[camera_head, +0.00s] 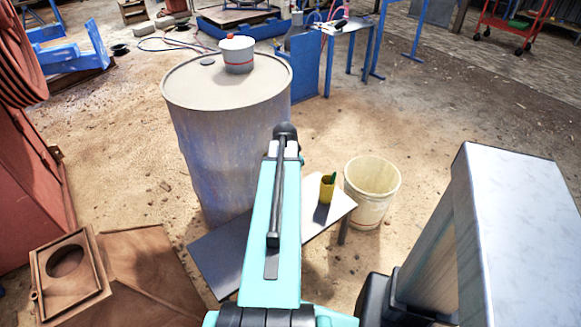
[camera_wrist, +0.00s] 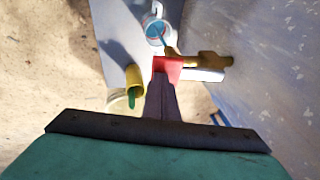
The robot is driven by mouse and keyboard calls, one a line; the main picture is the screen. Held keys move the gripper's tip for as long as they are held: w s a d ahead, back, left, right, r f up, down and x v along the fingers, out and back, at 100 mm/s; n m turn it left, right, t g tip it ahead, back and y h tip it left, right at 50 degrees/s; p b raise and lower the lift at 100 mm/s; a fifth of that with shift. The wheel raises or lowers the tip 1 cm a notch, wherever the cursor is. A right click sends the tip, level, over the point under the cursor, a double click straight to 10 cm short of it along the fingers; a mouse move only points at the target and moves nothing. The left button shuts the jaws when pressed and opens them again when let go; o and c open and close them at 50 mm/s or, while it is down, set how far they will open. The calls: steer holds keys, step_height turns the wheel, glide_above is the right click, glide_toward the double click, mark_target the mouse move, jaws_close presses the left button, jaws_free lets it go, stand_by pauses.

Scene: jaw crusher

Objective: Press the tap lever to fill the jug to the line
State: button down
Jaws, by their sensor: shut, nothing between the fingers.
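In the wrist view, the red tap lever (camera_wrist: 170,66) sits on a brass tap (camera_wrist: 207,60) coming from the blue drum (camera_wrist: 255,55). The jug (camera_wrist: 150,20) is below the tap, near the top of the view, with blue showing inside; its line cannot be made out. My gripper (camera_wrist: 161,88) is shut and empty, its dark tips overlapping the near edge of the red lever; I cannot tell whether they touch it. In the head view the drum (camera_head: 225,140) stands upright, while my arm hides the tap, jug and gripper.
A grey bench (camera_head: 220,262) stands in front of the drum. A yellow cup (camera_head: 326,190) with something green in it stands on the bench, close left of my gripper in the wrist view. A pale bucket (camera_head: 368,205) stands on the ground to the right.

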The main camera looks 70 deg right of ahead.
stand_by(0.9)
steer(key=shift+p+v, duration=0.6)
steer(key=shift+v, duration=0.3)
steer(key=s+v, duration=0.1)
steer(key=v, duration=1.1)
steer(key=shift+d, duration=0.4)
steer(key=w+a+f+n+y, duration=0.4)
steer(key=w+a+f+n, duration=0.5)
steer(key=w+a+f, duration=1.1)
steer(key=w+a+f+n+g+y, duration=0.1)
steer(key=a+f+n, duration=0.25)
steer(key=a, duration=0.55)
steer(key=a+f+n+g, duration=0.1)
steer(key=a+f+n, duration=0.1)
steer(key=a+f, duration=0.45)
steer(key=s+a+f+n+g, duration=0.1)
steer(key=s+a+f+n, duration=0.2)
steer(key=a, duration=0.5)
steer(key=s+a+f+n+g, duration=0.1)
steer(key=s+a+f+n, duration=0.3)
steer(key=s+a, duration=0.2)
steer(key=s+a+f+n+g, duration=0.2)
steer(key=s+a+f+n, duration=0.1)
steer(key=a, duration=0.7)
steer(key=shift+s+a+f, duration=0.35)
steer(key=shift+s+f, duration=0.1)
steer(key=shift+s, duration=0.25)
